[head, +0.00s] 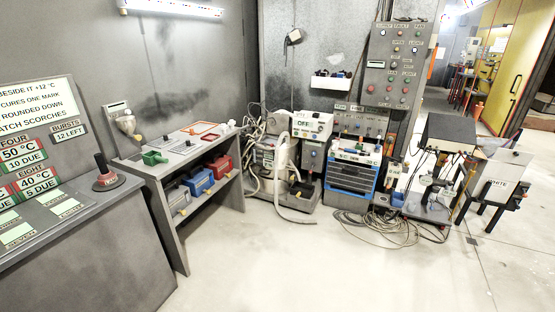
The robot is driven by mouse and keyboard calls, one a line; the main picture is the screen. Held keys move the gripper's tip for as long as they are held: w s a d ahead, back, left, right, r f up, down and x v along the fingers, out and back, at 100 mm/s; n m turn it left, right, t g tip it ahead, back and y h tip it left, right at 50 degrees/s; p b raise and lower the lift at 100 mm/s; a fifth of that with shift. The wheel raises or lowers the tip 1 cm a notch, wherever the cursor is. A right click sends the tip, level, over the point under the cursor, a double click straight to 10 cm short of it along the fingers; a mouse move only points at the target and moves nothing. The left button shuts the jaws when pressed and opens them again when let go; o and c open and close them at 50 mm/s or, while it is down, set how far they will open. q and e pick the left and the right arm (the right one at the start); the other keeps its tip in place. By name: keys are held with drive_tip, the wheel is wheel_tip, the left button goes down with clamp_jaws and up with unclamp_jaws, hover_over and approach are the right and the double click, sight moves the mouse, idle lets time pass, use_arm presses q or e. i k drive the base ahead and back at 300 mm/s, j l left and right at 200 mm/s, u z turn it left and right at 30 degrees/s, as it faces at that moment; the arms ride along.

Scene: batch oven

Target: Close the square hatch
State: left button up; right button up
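I cannot clearly make out a square hatch in the head view. A grey wall panel (397,65) with rows of buttons and labels stands at the back, right of centre. Below it is a unit with blue sides and dark drawer-like fronts (352,177). Left of that stands a machine with a white top box (312,125) and a pale hose (283,175). Neither of my grippers shows in this view.
A grey shelf bench (165,172) with coloured bins stands left of centre. A sloped grey console (75,255) with a dark knob (105,178) fills the lower left. Cables (385,228) lie on the floor by the machines. The pale floor (270,275) in front is clear.

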sight(282, 120)
drive_tip(key=i+j, duration=0.1)
drive_tip(key=i, duration=2.15)
drive_tip(key=i+z, duration=0.3)
drive_tip(key=i, duration=0.15)
drive_tip(key=i+j+z, duration=0.15)
drive_tip(key=i+z, duration=0.15)
drive_tip(key=i+j+z, duration=0.3)
drive_tip(key=i+z, duration=0.15)
drive_tip(key=i+j+z, duration=0.6)
drive_tip(key=j, duration=0.15)
drive_tip(key=i+j+z, duration=0.2)
drive_tip(key=j, duration=0.2)
